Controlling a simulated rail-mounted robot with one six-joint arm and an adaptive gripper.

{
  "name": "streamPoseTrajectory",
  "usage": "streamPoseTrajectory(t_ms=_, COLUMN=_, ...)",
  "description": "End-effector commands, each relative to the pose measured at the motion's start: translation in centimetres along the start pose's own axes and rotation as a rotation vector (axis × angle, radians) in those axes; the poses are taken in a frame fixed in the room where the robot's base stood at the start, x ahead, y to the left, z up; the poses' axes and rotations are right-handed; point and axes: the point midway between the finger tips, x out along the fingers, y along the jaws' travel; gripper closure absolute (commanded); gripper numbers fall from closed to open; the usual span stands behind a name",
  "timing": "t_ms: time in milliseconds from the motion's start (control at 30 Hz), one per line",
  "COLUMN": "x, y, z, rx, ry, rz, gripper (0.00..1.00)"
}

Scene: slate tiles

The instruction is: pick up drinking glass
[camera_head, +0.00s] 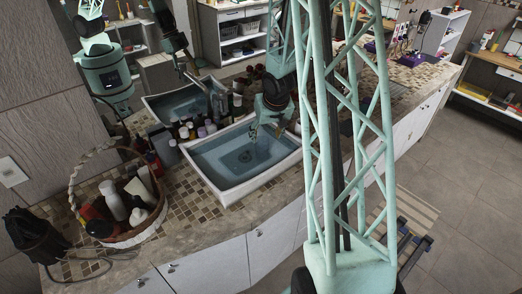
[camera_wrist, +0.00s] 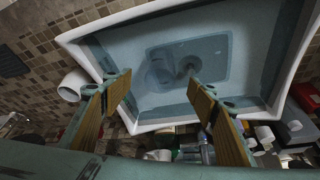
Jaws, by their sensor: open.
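A clear drinking glass (camera_wrist: 160,72) appears to stand in the basin of the white sink (camera_wrist: 95,50), near the drain (camera_wrist: 190,66). It is see-through and its outline is faint. In the head view my gripper (camera_head: 267,130) hangs over the sink's far right part.
Several bottles (camera_head: 203,130) crowd the counter between the two sinks. A wicker basket (camera_head: 150,228) of bottles stands at the left on the tiled counter. A white round object (camera_wrist: 72,85) sits beside the sink. The sink's raised rim surrounds the basin.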

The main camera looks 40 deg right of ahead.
Motion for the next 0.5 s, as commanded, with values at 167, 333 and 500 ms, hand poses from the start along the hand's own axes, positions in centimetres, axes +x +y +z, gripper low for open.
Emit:
streamPoseTrajectory(t_ms=167, x=0.0, y=0.0, z=0.0, rx=0.000, ry=0.000, rz=0.000, gripper=0.47)
streamPoseTrajectory(t_ms=333, x=0.3, y=0.0, z=0.0, rx=-0.001, ry=-0.001, rz=0.000, gripper=0.47)
streamPoseTrajectory(t_ms=500, x=1.6, y=0.0, z=0.1, rx=-0.001, ry=-0.001, rz=0.000, gripper=0.47)
